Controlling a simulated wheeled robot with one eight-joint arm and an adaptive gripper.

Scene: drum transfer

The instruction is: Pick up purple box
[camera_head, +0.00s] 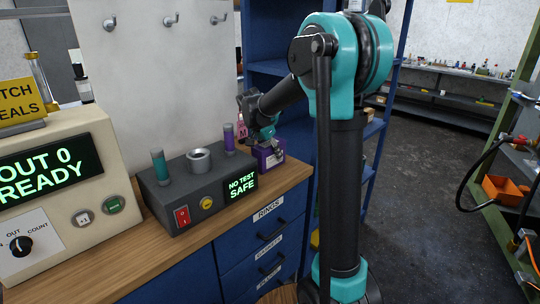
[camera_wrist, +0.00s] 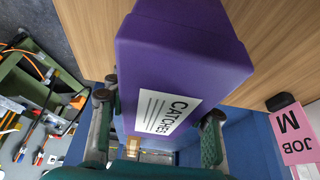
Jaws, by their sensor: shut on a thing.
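The purple box (camera_head: 268,155) is at the right end of the wooden counter, beside the grey test unit. In the wrist view the purple box (camera_wrist: 180,55) is large and close, with a white label reading "CATCHES". My gripper (camera_wrist: 158,130) has one finger on each side of the box and is shut on it. In the head view my gripper (camera_head: 262,136) reaches down to the box from behind and partly covers it. I cannot tell whether the box touches the counter.
The grey test unit (camera_head: 190,215) with "NO TEST SAFE" display stands left of the box on the counter (camera_head: 222,222). A pink job tag (camera_wrist: 295,133) is near the box. Blue drawers (camera_head: 265,245) are below. Floor at right is open.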

